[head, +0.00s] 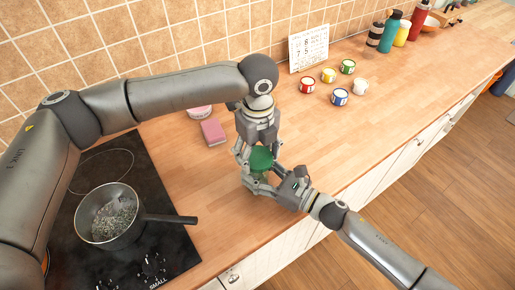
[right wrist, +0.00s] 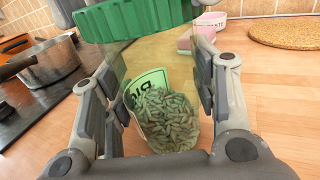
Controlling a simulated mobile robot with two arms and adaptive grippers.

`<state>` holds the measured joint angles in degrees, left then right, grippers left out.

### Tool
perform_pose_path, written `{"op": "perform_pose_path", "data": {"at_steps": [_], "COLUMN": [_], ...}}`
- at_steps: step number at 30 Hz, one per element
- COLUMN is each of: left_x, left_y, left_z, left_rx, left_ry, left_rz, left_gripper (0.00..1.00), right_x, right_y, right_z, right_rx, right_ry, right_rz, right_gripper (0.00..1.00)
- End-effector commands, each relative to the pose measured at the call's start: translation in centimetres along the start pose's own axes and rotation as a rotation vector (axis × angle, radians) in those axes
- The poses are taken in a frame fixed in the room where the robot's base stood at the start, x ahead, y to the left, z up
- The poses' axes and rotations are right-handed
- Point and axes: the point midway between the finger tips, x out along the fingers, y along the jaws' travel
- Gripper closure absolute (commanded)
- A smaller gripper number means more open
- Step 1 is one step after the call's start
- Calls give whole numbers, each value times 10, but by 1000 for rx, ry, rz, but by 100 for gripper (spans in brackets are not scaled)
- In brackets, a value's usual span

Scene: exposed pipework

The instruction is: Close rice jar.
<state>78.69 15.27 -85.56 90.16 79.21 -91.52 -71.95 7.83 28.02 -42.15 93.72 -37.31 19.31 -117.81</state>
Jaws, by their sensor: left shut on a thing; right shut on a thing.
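The rice jar (right wrist: 165,115) is clear, with a green label and greyish-green grains inside; it stands on the wooden counter in the right wrist view. My right gripper (right wrist: 160,100) is shut around its sides. The green ribbed lid (head: 262,158) is at the jar's top in the head view, and it shows at the top left of the right wrist view (right wrist: 135,18). My left gripper (head: 257,148) is shut on the lid from above. My right gripper (head: 264,184) comes in low from the right in the head view. Whether the lid is seated on the rim is hidden.
A pot (head: 108,215) with grains stands on the black cooktop (head: 165,262) at left, its handle pointing right. A pink sponge (head: 213,132) lies behind the jar. Small paint-like cans (head: 307,85), a calendar (head: 308,48) and bottles (head: 390,32) stand farther back. The counter right of the jar is clear.

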Motion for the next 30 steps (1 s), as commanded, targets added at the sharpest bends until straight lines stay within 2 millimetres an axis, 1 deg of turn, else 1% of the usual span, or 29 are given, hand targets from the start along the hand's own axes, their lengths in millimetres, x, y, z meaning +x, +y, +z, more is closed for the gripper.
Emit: {"op": "perform_pose_path", "data": {"at_steps": [14, 30], "left_x": [0, 10], "left_y": [0, 0], "left_z": [0, 0], "left_rx": [0, 0], "left_ry": [0, 0], "left_rz": [0, 0], "left_gripper": [45, 45], "right_x": [0, 0], "right_y": [0, 0], "right_z": [0, 0], "right_rx": [0, 0], "right_ry": [0, 0], "right_rz": [0, 0], "right_gripper": [89, 89]}}
